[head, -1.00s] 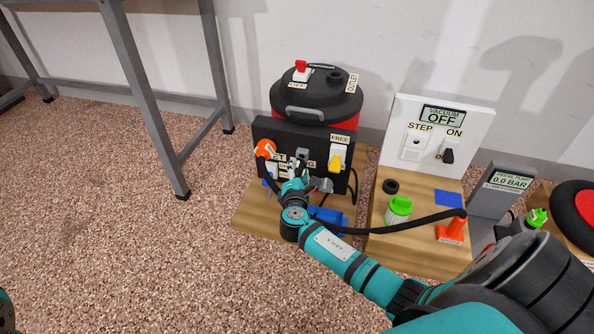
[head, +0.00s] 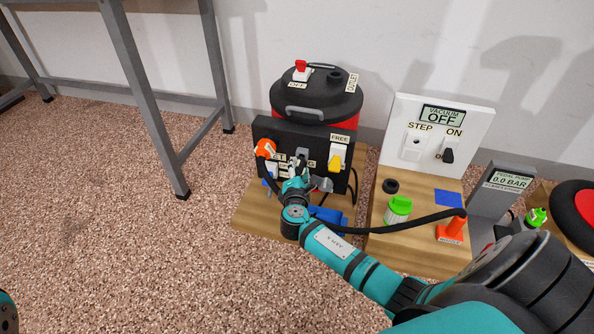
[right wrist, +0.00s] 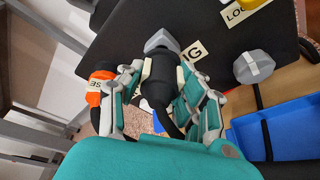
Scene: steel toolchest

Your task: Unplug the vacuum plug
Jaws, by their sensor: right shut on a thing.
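A black plug (right wrist: 163,80) with a cable hanging from its lower end shows in the right wrist view. A grey angular collar (right wrist: 160,41) sits at its far end against the dark panel (right wrist: 215,20); I cannot tell how deep the plug sits. My right gripper (right wrist: 166,92) is shut on the plug, one finger on each side. In the head view my right gripper (head: 298,176) is in front of the panel below the vacuum (head: 316,98) and hides the plug. Only a bit of my left arm shows at the lower left; its gripper is out of view.
An orange part (head: 265,148) and a yellow part labelled FREE (head: 337,156) flank the gripper on the panel. A blue tray (head: 329,216) lies below.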

